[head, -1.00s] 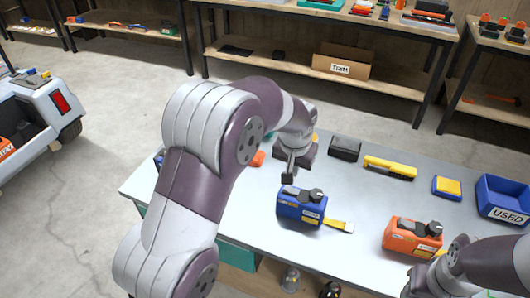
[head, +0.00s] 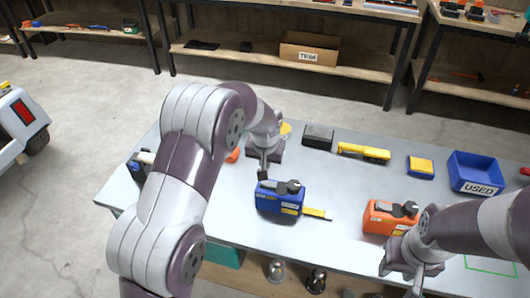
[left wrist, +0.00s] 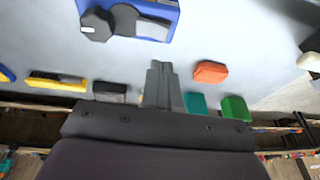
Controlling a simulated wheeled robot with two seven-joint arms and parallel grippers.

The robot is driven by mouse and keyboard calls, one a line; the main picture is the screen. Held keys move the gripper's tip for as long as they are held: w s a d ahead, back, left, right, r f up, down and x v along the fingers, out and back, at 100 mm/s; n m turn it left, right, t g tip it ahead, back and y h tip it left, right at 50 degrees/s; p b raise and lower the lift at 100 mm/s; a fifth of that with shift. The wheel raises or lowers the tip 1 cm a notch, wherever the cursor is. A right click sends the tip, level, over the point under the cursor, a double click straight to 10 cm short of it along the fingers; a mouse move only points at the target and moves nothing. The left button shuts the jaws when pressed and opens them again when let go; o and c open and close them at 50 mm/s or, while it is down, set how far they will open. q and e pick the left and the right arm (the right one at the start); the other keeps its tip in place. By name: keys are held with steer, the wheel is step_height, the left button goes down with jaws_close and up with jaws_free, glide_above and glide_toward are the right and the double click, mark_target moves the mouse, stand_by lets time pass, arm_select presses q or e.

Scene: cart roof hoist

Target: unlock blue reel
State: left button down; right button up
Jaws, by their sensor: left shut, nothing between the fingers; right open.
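The blue reel (head: 278,203) stands on the grey workbench, with a yellow tape tongue (head: 316,213) out to its right. A black knob and lever (head: 281,187) sit on its top. In the left wrist view the blue reel (left wrist: 165,8) is at the top edge, with its black knob and lever (left wrist: 122,22) showing. My left gripper (head: 263,173) is shut and empty, just behind and left of the reel's top; its closed fingers (left wrist: 158,72) appear apart from the knob. My right gripper (head: 409,278) is open in front of the orange reel (head: 383,222).
Behind are a black box (head: 318,137), a yellow tool (head: 363,152), a yellow-and-blue block (head: 420,168) and a blue USED bin (head: 475,174). A green box (left wrist: 235,108) shows in the left wrist view.

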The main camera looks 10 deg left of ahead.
arm_select(q)
steer(key=x, duration=0.4)
steer(key=shift+s+a+f+p, duration=0.2)
steer(key=shift+s+f+p, duration=0.05)
steer(key=shift+f+p, duration=0.1)
steer(key=shift+a+f, duration=0.1)
steer(key=shift+f, duration=0.5)
steer(key=shift+s+a+f+b, duration=0.1)
steer(key=shift+a+f+b, duration=0.2)
steer(key=shift+f+b, duration=0.3)
steer(key=shift+r, duration=0.15)
steer(key=shift+d, duration=0.15)
